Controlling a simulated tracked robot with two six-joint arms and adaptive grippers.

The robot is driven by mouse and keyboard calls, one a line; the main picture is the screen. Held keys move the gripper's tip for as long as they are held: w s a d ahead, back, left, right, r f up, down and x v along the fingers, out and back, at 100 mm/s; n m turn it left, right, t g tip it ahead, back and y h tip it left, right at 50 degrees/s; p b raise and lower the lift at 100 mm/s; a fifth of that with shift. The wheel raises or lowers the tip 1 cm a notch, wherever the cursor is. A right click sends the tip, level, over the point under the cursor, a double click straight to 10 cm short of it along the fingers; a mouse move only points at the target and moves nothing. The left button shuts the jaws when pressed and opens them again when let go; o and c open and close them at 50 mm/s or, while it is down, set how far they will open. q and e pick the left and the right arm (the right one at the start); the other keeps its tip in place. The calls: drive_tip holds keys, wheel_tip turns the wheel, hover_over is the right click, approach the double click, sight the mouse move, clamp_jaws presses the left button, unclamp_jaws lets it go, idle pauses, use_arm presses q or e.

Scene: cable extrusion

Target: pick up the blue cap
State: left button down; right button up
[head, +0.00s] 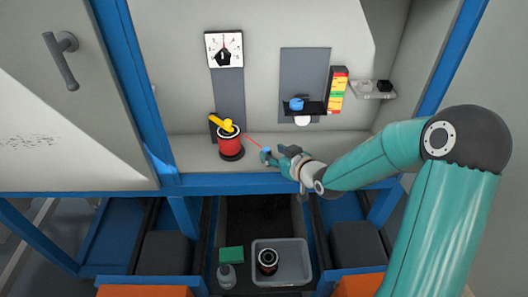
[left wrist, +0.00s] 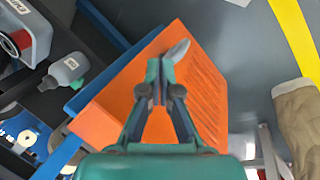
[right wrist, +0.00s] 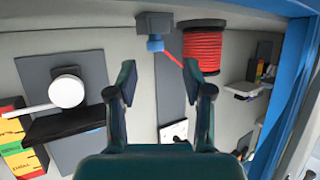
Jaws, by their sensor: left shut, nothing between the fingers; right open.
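A small blue cap-like part (right wrist: 155,43) sits on a dark grey block, with the red cable running from it to the red spool (right wrist: 202,50). In the head view, this blue part (head: 266,151) is at the tips of my right gripper (head: 276,155). In the right wrist view, my right gripper (right wrist: 160,75) is open and empty, and the blue part lies beyond the gap between its fingers. Another blue piece (head: 297,103) rests on the black shelf (head: 313,108). My left gripper (left wrist: 160,75) is shut and empty over an orange surface (left wrist: 205,100).
Colored boxes (head: 338,90) stand beside the shelf. Below are a grey bin (head: 295,262), a bottle (head: 227,275) and a green block (head: 231,254).

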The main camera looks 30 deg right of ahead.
drive_tip(key=shift+d+p+x, duration=0.15)
drive_tip(key=shift+p+x, duration=0.15)
drive_tip(key=shift+x, duration=1)
drive_tip(key=shift+d+p+x, duration=0.15)
drive_tip(key=shift+p+x, duration=0.15)
drive_tip(key=shift+x, duration=1)
drive_tip(key=shift+s+f, duration=0.1)
drive_tip(key=shift+f, duration=0.05)
clamp_jaws()
wheel_tip(320, 180, up, 15)
wheel_tip(320, 180, up, 5)
drive_tip(key=p, duration=0.3)
hover_over(266, 149)
drive_tip(key=shift+s, duration=0.35)
